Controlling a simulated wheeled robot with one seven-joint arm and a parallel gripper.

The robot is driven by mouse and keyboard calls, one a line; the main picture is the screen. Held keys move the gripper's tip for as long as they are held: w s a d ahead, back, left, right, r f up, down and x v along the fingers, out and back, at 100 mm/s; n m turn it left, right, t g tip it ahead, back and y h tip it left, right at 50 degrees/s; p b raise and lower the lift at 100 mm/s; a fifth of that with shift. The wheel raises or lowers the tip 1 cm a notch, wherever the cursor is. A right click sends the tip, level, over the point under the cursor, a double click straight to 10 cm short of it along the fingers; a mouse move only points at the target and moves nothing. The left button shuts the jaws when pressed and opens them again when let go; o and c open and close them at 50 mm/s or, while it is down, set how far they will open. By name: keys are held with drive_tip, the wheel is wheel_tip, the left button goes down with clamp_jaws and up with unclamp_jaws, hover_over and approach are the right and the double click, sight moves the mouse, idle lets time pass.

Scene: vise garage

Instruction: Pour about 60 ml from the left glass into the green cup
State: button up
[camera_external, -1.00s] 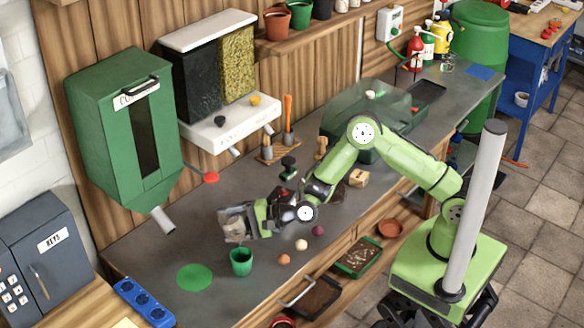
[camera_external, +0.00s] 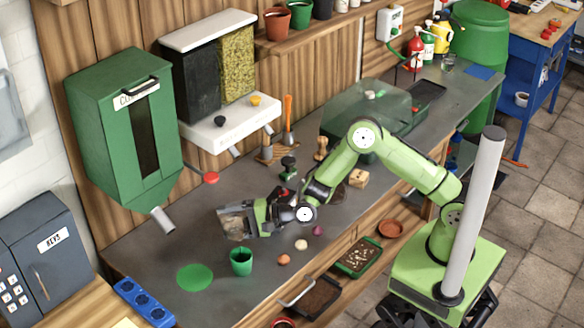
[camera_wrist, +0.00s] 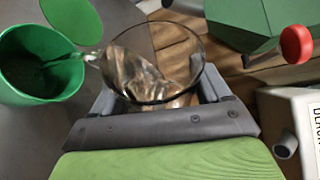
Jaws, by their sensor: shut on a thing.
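My gripper (camera_external: 250,217) is shut on a clear glass (camera_external: 232,222) and holds it tilted above the bench, near the green cup. The green cup (camera_external: 241,262) stands upright on the bench below the glass. In the wrist view the glass (camera_wrist: 150,75) sits between the jaws (camera_wrist: 155,105), with its rim toward the green cup (camera_wrist: 25,90). A clear stream (camera_wrist: 85,57) runs from the glass lip into the cup. The level in the cup is hard to read.
A flat green disc (camera_external: 195,277) lies left of the cup. Small round items (camera_external: 284,260) lie to its right. A green dispenser (camera_external: 110,130) with a spout and a white two-bin dispenser (camera_external: 215,135) hang on the wall behind. A blue power strip (camera_external: 144,302) is at the front left.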

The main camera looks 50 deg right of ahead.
idle(0.4)
drive_tip(key=shift+w+r+p, duration=0.1)
drive_tip(key=shift+r+p, duration=0.35)
drive_tip(key=shift+p, duration=0.3)
drive_tip(key=m+p, duration=0.1)
drive_tip(key=p, duration=0.2)
drive_tip(key=shift+w+d+r+m+g, duration=0.15)
drive_tip(key=shift+r+m+g, duration=0.1)
drive_tip(key=shift+m+g, duration=0.15)
drive_tip(key=shift+f+m+g+p, duration=0.55)
drive_tip(key=shift+f+m, duration=0.2)
drive_tip(key=shift+m, duration=0.15)
drive_tip(key=shift+f, duration=0.3)
drive_tip(key=shift+r+m+g+p, duration=0.3)
drive_tip(key=shift+m+g+p, duration=0.1)
drive_tip(key=shift+p, duration=0.25)
drive_tip(key=shift+w+f+m, duration=0.15)
drive_tip(key=shift+f+m, duration=0.05)
drive_tip(key=shift+m, duration=0.1)
drive_tip(key=shift+w+d+f+g+y, duration=0.2)
drive_tip(key=shift+f+g+y, duration=0.1)
drive_tip(key=shift+f+g, duration=0.1)
